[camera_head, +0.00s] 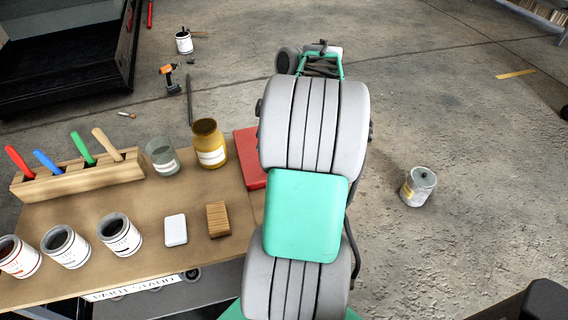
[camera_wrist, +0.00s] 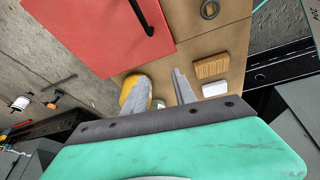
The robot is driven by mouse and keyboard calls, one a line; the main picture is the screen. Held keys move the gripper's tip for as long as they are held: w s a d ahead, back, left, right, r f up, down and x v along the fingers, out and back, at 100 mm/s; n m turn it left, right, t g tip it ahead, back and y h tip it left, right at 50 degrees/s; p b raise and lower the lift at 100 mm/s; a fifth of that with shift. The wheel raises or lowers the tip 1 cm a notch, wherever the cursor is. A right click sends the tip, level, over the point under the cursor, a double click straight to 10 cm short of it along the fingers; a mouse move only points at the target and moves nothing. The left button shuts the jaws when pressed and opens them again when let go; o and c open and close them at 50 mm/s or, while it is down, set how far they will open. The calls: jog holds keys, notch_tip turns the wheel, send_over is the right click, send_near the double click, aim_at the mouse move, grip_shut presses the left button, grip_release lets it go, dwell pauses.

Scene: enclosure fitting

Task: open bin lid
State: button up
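A red bin lid (camera_wrist: 85,35) with a black bar handle (camera_wrist: 141,18) fills the upper left of the wrist view. It looks flat, but I cannot tell whether it is fully shut. In the head view only a strip of the red bin (camera_head: 249,157) shows beside my arm, which hides the rest. My gripper (camera_wrist: 128,74) shows in the wrist view with its two fingers wide apart and nothing between them that they touch. The handle lies beyond the fingertips, apart from them. The gripper is hidden behind my arm in the head view.
On the bench (camera_head: 190,258) stand a yellow jar (camera_head: 209,146), a glass jar (camera_head: 162,157), several paint cans (camera_head: 119,234), a brush rack (camera_head: 80,178), a white block (camera_head: 176,229) and a wooden block (camera_head: 218,220). A can (camera_head: 418,187) stands on the open floor at right.

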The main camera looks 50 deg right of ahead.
jog(key=s+d+f+n, duration=0.35)
jog(key=s+d, duration=0.25)
jog(key=d, duration=0.2)
jog(key=shift+m+t, duration=0.4)
jog(key=shift+m, duration=0.05)
jog(key=b+x, duration=0.1)
jog(key=x, duration=0.6)
jog(key=shift+w+f, duration=0.35)
jog(key=shift+f, duration=0.15)
grip_shut()
